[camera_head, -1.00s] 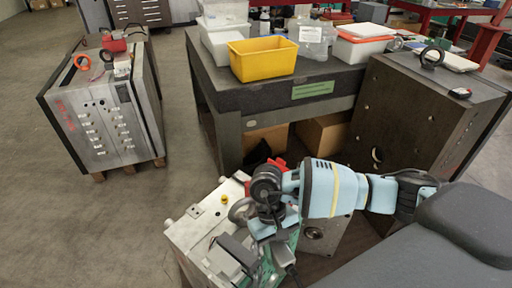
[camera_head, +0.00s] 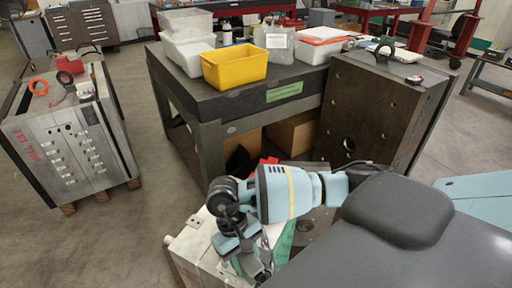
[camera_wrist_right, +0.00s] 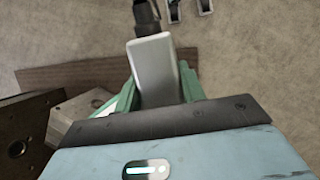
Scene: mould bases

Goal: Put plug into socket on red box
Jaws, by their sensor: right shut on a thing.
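My right gripper (camera_wrist_right: 155,88) has green fingers and is shut on a grey, block-shaped plug (camera_wrist_right: 153,62) with a black cable end at its far side. In the head view the light blue right arm reaches in from the right, and the gripper (camera_head: 250,262) points down low in the middle, over a pale metal mould base (camera_head: 185,245). The plug is hard to make out there. A small red box (camera_head: 69,65) sits on top of the mould base at the left, far from the gripper. Its socket cannot be made out. My left gripper is not in view.
A dark table (camera_head: 212,102) with a yellow bin (camera_head: 235,68) and clear bins stands behind the arm. A large dark mould base (camera_head: 385,110) stands at the right. A red thing (camera_head: 265,162) shows partly behind my arm. Open floor (camera_head: 155,215) lies at the left.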

